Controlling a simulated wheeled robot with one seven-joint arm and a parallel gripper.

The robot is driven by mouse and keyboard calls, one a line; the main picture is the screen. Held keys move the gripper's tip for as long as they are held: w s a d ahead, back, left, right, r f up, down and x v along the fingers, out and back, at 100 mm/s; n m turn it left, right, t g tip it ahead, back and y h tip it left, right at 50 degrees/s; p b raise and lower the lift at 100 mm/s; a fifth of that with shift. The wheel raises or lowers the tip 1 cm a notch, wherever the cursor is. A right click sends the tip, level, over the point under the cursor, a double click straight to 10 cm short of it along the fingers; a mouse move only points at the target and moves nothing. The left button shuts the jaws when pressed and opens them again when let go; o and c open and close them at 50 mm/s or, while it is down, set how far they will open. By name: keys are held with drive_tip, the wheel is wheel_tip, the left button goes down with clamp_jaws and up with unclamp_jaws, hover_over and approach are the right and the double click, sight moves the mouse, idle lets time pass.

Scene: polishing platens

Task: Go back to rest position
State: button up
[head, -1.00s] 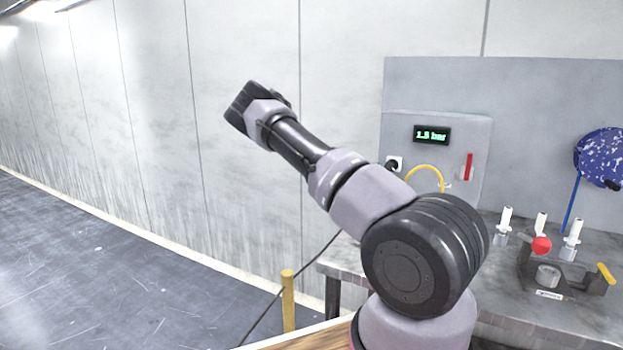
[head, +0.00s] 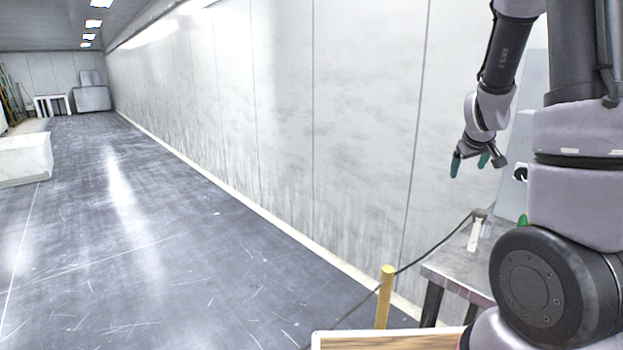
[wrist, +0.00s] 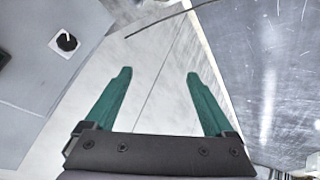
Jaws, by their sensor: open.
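My gripper (head: 470,164) hangs at the right of the head view, fingers pointing down, in front of the pale wall and above the left end of the metal bench. In the wrist view its two green fingers (wrist: 155,95) stand wide apart with nothing between them. It is open and empty. My arm is folded, with the forearm coming down from the top edge of the head view. Most of the bench is hidden behind my arm.
The metal bench (head: 452,268) stands at the right by the wall. A grey panel with a black knob (wrist: 66,41) shows in the wrist view.

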drive_tip(key=s+a+r+m+y, duration=0.3)
drive_tip(key=s+a+r+y, duration=0.1)
drive_tip(key=s+a+r, duration=0.85)
drive_tip(key=s, duration=0.2)
drive_tip(key=s+a+r+m+y, duration=0.1)
drive_tip(key=s+a+r, duration=0.1)
drive_tip(key=s, duration=0.3)
drive_tip(key=s+a+r+m, duration=0.1)
drive_tip(key=s+a+r, duration=0.2)
drive_tip(key=s+a, duration=0.1)
drive_tip(key=shift+s, duration=0.7)
